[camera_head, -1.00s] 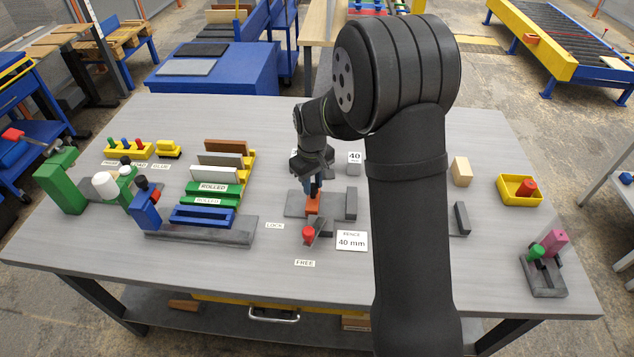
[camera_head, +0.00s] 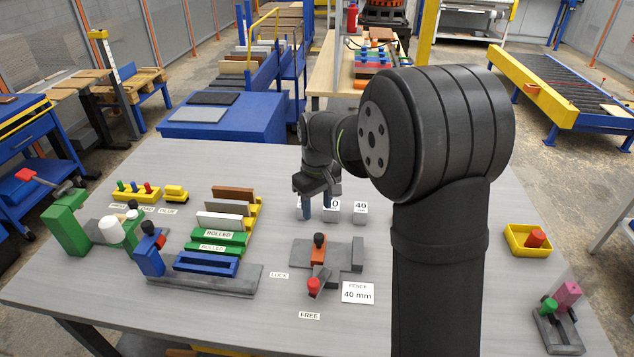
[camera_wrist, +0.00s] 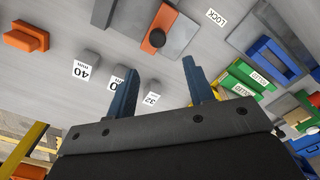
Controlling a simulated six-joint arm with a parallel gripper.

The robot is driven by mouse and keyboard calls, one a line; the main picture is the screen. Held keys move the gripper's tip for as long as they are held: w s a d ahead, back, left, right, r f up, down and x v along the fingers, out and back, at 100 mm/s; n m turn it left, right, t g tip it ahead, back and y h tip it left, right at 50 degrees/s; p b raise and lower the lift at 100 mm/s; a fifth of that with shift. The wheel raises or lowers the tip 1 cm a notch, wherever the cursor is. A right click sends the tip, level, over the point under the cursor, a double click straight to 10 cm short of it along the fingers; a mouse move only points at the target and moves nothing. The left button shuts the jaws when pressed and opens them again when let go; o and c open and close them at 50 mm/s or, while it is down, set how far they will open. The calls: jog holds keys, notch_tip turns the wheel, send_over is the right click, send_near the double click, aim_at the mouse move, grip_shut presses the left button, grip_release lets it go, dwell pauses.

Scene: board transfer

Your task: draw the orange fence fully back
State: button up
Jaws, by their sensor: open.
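The orange fence (camera_head: 318,256) lies on a dark grey base plate (camera_head: 338,254) and carries a dark round knob (camera_head: 319,240). Fence and knob also show in the wrist view (camera_wrist: 151,45), at the top, ahead of my fingers. A lever with a red tip (camera_head: 314,288) sits in front of the fence, between the LOCK label (camera_head: 279,275) and the FREE label (camera_head: 309,315). My gripper (camera_head: 317,204) is open, its blue fingers apart and empty. It is behind the fence, by the labelled grey blocks, and clear of the knob. It also shows in the wrist view (camera_wrist: 160,84).
Grey blocks stand behind the fence, one marked 40 (camera_head: 360,210). A card reading FENCE 40 mm (camera_head: 357,293) is at front right. A blue holder (camera_head: 206,264) and green pieces marked ROLLED (camera_head: 218,237) are on the left. My arm hides part of the table's right side.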

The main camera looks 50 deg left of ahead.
notch_tip(320, 180, up, 7)
send_over(318, 235)
jog(key=shift+s+r, duration=0.15)
jog(key=shift+r, duration=0.05)
jog(key=shift+f, duration=0.1)
dwell(0.5)
notch_tip(318, 235, down, 17)
jog(key=shift+f, duration=0.2)
dwell(0.4)
jog(key=shift+r, duration=0.15)
